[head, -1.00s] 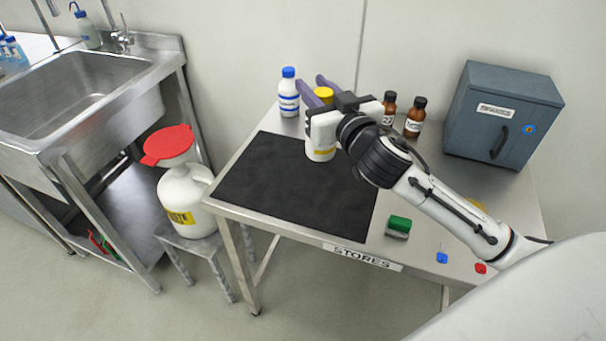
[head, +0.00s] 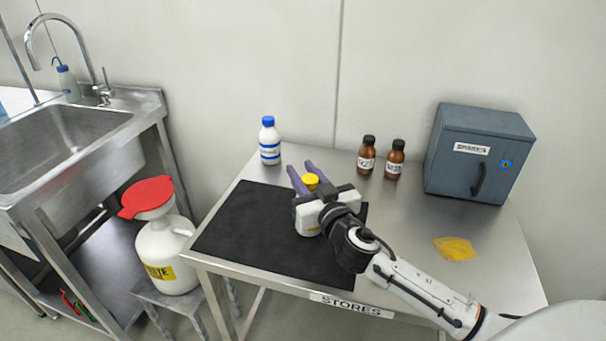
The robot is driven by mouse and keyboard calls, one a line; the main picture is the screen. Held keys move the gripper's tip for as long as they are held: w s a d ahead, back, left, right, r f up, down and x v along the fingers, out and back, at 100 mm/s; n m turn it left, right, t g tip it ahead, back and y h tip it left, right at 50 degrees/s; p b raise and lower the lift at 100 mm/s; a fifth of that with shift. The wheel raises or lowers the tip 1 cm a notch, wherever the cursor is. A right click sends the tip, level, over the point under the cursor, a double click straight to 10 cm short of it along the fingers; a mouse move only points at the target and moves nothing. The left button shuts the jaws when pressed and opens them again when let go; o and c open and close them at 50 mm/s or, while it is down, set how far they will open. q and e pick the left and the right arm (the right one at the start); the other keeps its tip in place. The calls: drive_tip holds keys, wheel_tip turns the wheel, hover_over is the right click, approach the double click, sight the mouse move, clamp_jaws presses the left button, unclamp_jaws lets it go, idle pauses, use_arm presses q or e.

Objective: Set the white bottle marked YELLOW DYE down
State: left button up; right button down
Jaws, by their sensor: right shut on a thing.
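The white bottle has a yellow cap (head: 311,181) and a yellow band low on its body (head: 308,231). The words on it cannot be read. My right gripper (head: 302,171), with purple fingers, is shut on it. The fingers lie on either side just below the cap, and the gripper body hides most of the bottle's front. The bottle is upright over the right part of the black mat (head: 250,235). I cannot tell whether its base touches the mat. My left gripper is not in view.
The mat lies on a steel table (head: 405,215) marked STORES. A blue-capped bottle (head: 270,145), two brown bottles (head: 366,157) (head: 395,162) and a grey cabinet (head: 475,150) stand behind. A yellow item (head: 455,248) lies right. The mat's left part is clear.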

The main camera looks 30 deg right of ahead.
drive_tip(key=shift+f, duration=0.15)
drive_tip(key=c, duration=1.4)
unclamp_jaws()
